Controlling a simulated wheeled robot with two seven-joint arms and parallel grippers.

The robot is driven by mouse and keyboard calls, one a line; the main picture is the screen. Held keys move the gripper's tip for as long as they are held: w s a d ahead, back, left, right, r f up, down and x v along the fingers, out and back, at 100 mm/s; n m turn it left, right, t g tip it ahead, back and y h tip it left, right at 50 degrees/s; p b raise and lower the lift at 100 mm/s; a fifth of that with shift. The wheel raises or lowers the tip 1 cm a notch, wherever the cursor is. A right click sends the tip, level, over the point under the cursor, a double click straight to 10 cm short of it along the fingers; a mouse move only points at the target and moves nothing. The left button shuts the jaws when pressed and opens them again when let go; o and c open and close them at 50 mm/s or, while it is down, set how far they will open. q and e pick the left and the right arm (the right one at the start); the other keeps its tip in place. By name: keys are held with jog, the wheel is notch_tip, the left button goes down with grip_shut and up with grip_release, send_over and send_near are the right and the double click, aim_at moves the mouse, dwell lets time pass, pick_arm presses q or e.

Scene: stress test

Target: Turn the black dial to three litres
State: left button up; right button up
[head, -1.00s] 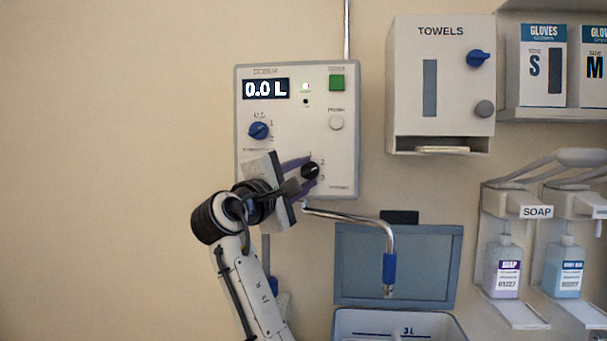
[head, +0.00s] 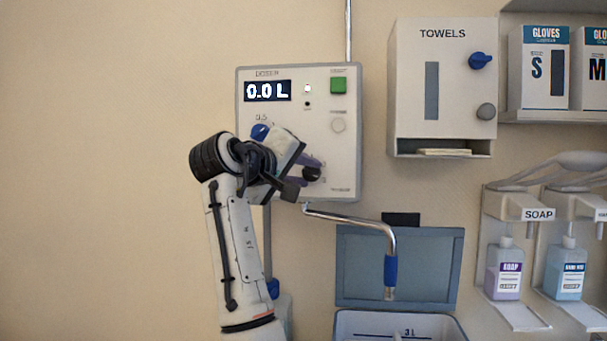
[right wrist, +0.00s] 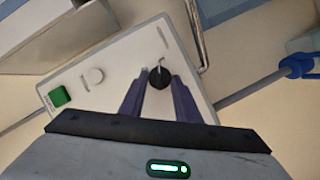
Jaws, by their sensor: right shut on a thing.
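The black dial (head: 311,174) is on the lower right of the grey dispenser panel (head: 290,215). My right gripper (head: 309,170) is shut on the dial, with one purple finger on each side of it. In the right wrist view the dial (right wrist: 159,77) sits between the fingertips (right wrist: 159,80). Its white pointer mark points to the top of that view, roughly the panel's right and slightly down. The numerals around the dial are too blurred or covered to read now. The display (head: 267,91) reads 0.0 L. My left gripper is not in view.
A green button (head: 338,85) and a white button (head: 338,125) are above the dial. A metal spout (head: 350,217) curves over a basin marked 3 L (head: 375,320). A towel box (head: 450,90) hangs to the right.

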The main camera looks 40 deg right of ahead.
jog(key=shift+r+m, duration=0.1)
jog(key=shift+m, duration=0.3)
jog(key=shift+y, duration=0.3)
jog(key=o, duration=1)
jog(key=shift+o, duration=0.2)
jog(key=b+v, duration=0.2)
jog(key=v, duration=0.8)
jog(key=shift+s, duration=0.2)
